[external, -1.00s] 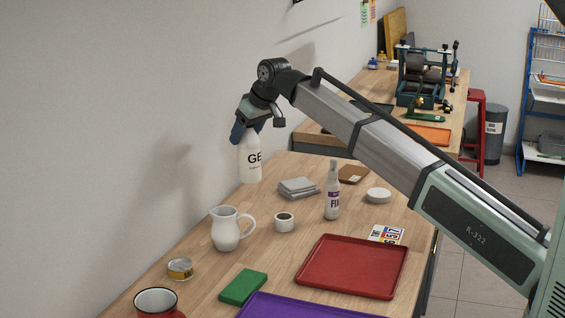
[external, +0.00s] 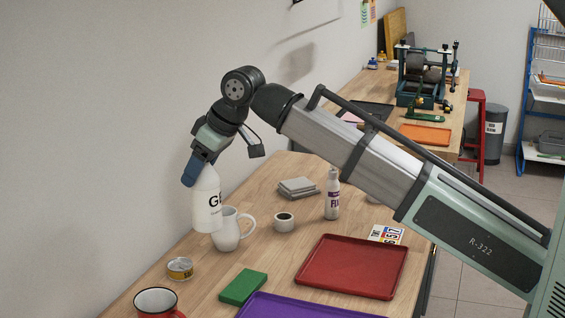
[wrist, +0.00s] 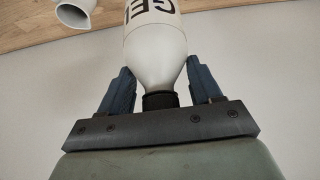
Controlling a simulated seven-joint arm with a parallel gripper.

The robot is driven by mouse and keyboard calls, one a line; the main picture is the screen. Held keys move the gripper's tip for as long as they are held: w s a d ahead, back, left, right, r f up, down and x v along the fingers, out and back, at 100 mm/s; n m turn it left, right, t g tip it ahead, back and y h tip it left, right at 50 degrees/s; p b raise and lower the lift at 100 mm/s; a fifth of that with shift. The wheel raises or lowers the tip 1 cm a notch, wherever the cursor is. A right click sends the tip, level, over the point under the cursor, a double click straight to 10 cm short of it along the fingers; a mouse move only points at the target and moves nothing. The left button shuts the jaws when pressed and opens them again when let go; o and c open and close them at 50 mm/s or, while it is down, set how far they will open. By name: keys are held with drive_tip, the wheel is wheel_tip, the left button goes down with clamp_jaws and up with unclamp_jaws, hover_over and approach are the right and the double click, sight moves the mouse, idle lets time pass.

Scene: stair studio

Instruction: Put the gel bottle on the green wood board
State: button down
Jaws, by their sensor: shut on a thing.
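The green wood board (external: 243,287) lies flat on the table at the front, below and right of the bottle. Nothing is seen on the board.
The white pitcher (external: 229,230) partly overlaps the bottle in view. A tape roll (external: 284,222) and spray-like "FI" bottle (external: 332,197) stand farther back.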

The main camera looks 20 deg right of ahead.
drive_tip(key=s+d+f+m, duration=0.1)
drive_tip(key=s+d+f, duration=0.2)
drive_tip(key=s+d, duration=0.25)
wheel_tip(320, 180, down, 10)
drive_tip(key=m, duration=0.1)
drive_tip(key=shift+w+d+r+t+h, duration=0.15)
drive_tip(key=shift+w+r+t+h, duration=0.05)
drive_tip(key=shift+w+t+h, duration=0.2)
drive_tip(key=shift+f, duration=0.1)
idle(0.3)
drive_tip(key=shift+c, duration=1)
unclamp_jaws()
drive_tip(key=v, duration=1.2)
drive_tip(key=shift+s, duration=0.1)
